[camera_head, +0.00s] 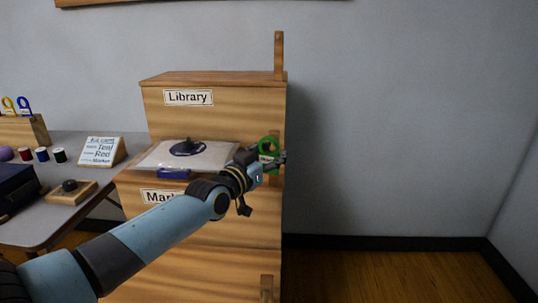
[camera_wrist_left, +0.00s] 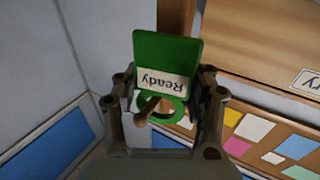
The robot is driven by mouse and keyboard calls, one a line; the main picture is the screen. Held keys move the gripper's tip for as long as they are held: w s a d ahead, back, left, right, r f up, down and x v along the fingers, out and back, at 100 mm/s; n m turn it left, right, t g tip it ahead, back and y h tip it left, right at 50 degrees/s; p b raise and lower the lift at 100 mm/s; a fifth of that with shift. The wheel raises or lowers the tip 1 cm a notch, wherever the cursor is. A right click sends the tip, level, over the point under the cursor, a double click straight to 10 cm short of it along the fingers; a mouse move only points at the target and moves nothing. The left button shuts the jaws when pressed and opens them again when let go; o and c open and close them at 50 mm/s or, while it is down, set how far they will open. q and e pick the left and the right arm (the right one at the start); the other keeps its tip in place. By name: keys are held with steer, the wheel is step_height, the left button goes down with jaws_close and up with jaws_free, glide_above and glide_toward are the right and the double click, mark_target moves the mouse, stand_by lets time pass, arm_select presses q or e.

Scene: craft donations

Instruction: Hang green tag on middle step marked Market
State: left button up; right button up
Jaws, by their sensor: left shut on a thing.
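My left gripper (camera_head: 276,160) is shut on the green tag (camera_head: 269,142) at the right end of the middle step. In the left wrist view the green tag (camera_wrist_left: 166,52) carries a white "Ready" label, upside down, and its ring sits between the fingers of the gripper (camera_wrist_left: 165,106). A wooden peg (camera_wrist_left: 148,108) shows at the ring's opening; I cannot tell whether it passes fully through. The middle step (camera_head: 128,175) of the wooden stand bears a "Market" label (camera_head: 158,196), partly hidden by my left arm. My right gripper is out of view.
A clear bag (camera_head: 215,157) lies on the middle step. The top step, labelled "Library" (camera_head: 188,97), has an upright post (camera_head: 279,55) at its right. A grey table (camera_head: 100,191) on the left holds a sign (camera_head: 102,151) and spools. Right of the stand is free floor.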

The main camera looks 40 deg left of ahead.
arm_select(q)
steer(key=shift+s+d+f, duration=0.1)
steer(key=shift+d+f, duration=0.05)
steer(key=shift+f, duration=0.4)
steer(key=o, duration=1.2)
steer(key=shift+w+d+r, duration=0.1)
steer(key=shift+w+d, duration=0.15)
steer(key=shift+o, duration=0.9)
steer(key=shift+w, duration=0.15)
steer(key=shift+a+r, duration=0.1)
